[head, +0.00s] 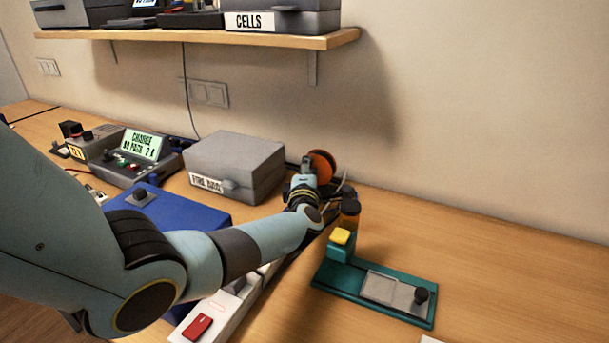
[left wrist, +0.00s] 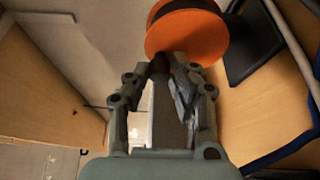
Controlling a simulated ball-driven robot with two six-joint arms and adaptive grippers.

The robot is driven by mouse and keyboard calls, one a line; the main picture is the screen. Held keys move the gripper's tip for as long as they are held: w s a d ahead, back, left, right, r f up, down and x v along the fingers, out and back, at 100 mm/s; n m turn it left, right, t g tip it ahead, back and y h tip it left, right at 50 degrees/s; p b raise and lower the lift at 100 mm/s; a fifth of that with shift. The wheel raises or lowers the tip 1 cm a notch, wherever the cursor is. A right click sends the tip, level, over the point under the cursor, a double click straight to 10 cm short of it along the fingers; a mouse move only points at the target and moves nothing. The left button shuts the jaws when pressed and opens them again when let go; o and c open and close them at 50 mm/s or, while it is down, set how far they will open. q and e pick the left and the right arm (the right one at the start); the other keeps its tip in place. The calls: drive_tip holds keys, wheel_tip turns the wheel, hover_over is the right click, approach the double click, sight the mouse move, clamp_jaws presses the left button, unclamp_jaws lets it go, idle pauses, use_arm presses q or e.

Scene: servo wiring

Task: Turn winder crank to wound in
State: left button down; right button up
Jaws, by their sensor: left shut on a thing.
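The winder shows as an orange reel (head: 321,166) at the back of the bench, near the wall, and it also shows in the left wrist view (left wrist: 187,32). My left gripper (head: 312,178) reaches it from the left. In the left wrist view my left gripper (left wrist: 172,66) is shut on a small dark part just below the reel's rim, the winder crank. The fingers hide most of the crank, so its angle cannot be told. My right gripper is in neither view.
A grey box (head: 236,160) stands left of the winder, with a blue case (head: 190,207) before it. A teal fixture with a yellow block (head: 342,237) stands in front. A white power strip (head: 207,318) lies under my arm. The bench at right is mostly clear.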

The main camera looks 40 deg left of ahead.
use_arm(q)
drive_tip(key=m+t+b, duration=0.1)
drive_tip(key=m, duration=0.1)
drive_tip(key=d+m+y+b, duration=0.1)
drive_tip(key=m+b, duration=0.1)
drive_tip(key=m, duration=0.1)
drive_tip(key=shift+w+d+f+t, duration=0.15)
drive_tip(key=shift+w+t, duration=0.05)
drive_tip(key=shift+t, duration=0.2)
drive_tip(key=shift+m+b, duration=0.3)
drive_tip(key=c, duration=1.2)
unclamp_jaws()
drive_tip(key=shift+o, duration=0.2)
